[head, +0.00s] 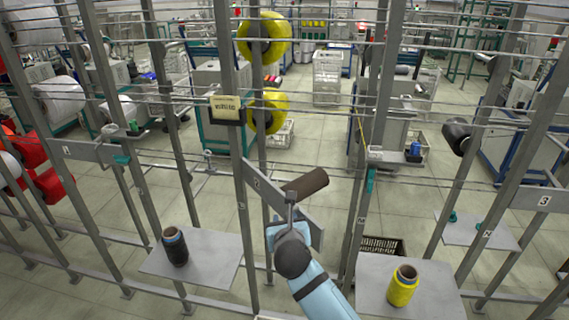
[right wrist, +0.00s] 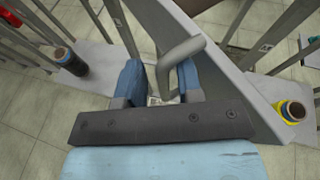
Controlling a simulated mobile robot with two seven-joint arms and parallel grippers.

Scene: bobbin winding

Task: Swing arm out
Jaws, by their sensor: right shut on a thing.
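The swing arm (head: 262,189) is a grey plate marked 2 on the middle post of the rack. In the right wrist view, the fingers (right wrist: 161,82) are shut on the handle (right wrist: 180,54), which joins the grey plate (right wrist: 200,45). The gripper hides part of the plate in the head view. My left gripper is in neither view.
A dark spool (head: 175,247) stands on the left shelf (head: 213,262), and a yellow spool (head: 402,287) on the right shelf (head: 378,275). Upright posts stand close on both sides. Yellow bobbins (head: 263,38) hang on the rack behind. Another arm marked 3 (head: 540,198) is at the right.

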